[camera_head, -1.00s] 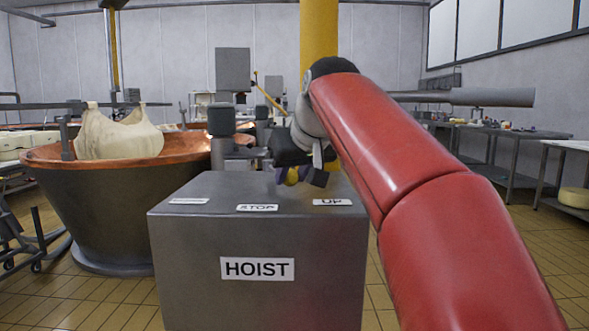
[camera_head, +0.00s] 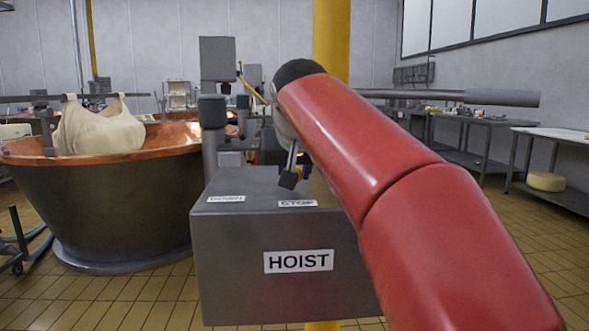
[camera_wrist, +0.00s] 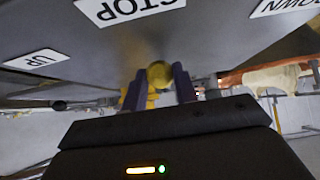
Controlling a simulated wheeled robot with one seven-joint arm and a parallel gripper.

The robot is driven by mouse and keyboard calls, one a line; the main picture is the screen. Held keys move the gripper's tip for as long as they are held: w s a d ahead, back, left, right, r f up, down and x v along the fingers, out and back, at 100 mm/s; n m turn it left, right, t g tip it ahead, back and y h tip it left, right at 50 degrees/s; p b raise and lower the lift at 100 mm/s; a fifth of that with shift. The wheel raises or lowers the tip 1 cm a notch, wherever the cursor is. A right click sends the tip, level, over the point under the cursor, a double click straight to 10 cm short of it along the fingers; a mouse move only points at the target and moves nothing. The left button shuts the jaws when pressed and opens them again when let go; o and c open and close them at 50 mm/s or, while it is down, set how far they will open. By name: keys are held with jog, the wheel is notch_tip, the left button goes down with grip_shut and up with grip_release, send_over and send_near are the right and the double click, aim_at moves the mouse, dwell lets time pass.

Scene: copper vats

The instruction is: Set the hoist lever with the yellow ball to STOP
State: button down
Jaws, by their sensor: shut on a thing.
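The yellow ball (camera_wrist: 159,74) of the hoist lever sits between the two dark fingers of my gripper (camera_wrist: 159,88) in the wrist view. My gripper is shut on it. In the head view my gripper (camera_head: 292,172) is at the back of the grey hoist box (camera_head: 235,270), partly hidden by my red arm. The ball there lines up roughly behind the STOP label (camera_head: 298,203). The DOWN label (camera_head: 226,199) is to the left. The UP label (camera_wrist: 36,58) shows in the wrist view and is hidden in the head view. The lever's rod is not clearly visible.
A copper vat (camera_head: 100,200) with a cloth bundle (camera_head: 98,128) hung over it stands at the left. A yellow column (camera_head: 331,35) rises behind my gripper. Grey tables (camera_head: 475,130) line the right. Tiled floor is open on the right.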

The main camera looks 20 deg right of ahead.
jog(key=c, duration=1.1)
grip_release()
jog(key=v, duration=0.7)
jog(key=shift+s+a+r+p, duration=0.1)
jog(key=shift+s+r+p, duration=0.2)
jog(key=shift+p, duration=0.1)
